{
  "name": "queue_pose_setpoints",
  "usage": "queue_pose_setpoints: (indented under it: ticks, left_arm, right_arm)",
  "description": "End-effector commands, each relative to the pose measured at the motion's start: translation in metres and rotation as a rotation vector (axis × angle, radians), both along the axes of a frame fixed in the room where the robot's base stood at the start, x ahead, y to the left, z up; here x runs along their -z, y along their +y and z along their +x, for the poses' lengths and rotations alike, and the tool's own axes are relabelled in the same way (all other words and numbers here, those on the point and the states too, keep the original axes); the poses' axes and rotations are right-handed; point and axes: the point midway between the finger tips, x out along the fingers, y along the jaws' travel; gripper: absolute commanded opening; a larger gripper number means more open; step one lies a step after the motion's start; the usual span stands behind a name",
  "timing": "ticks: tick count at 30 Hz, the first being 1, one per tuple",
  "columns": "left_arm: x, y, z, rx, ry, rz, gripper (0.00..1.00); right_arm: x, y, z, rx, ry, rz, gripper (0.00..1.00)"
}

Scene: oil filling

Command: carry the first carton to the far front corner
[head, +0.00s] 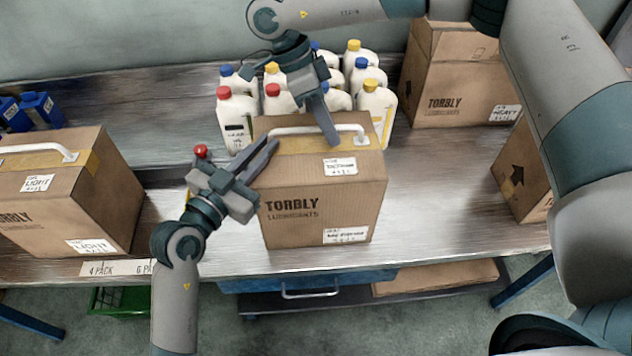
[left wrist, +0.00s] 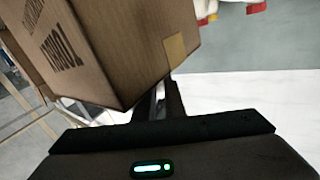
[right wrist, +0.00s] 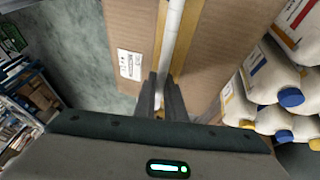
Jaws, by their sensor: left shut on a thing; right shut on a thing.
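A brown TORBLY carton (head: 318,205) with a white strap handle (head: 345,128) on top stands upright, apparently on the workbench, near its front edge in the middle. My right gripper (head: 332,138) comes down from above and is shut on the handle; the right wrist view shows the white handle (right wrist: 172,35) running between its fingers. My left gripper (head: 268,148) is at the carton's upper left side, shut, with its fingers against the carton. In the left wrist view the carton (left wrist: 120,50) fills the upper left, and the exact grip spot is partly hidden.
Several white bottles (head: 238,108) with coloured caps stand just behind the carton. A LIGHT carton (head: 75,200) stands at the left, a HEAVY carton (head: 450,75) at the back right and another carton (head: 522,175) at the right. The bench (head: 440,200) is bare right of the middle carton.

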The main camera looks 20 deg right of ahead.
Motion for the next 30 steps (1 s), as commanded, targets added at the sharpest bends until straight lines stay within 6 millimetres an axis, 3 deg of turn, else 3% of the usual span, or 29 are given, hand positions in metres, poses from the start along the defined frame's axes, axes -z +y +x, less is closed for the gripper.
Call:
queue_pose_setpoints:
  ticks: [29, 30]
  left_arm:
    - [0.0002, -0.0009, -0.0013, 0.003, 0.001, 0.000, 0.00]
    - [-0.0072, -0.0009, -0.0012, 0.002, -0.010, -0.008, 0.00]
  right_arm:
    - [-0.0006, -0.0006, 0.0021, 0.002, -0.006, 0.000, 0.00]
    - [-0.0045, -0.0004, 0.0029, 0.002, -0.010, 0.001, 0.00]
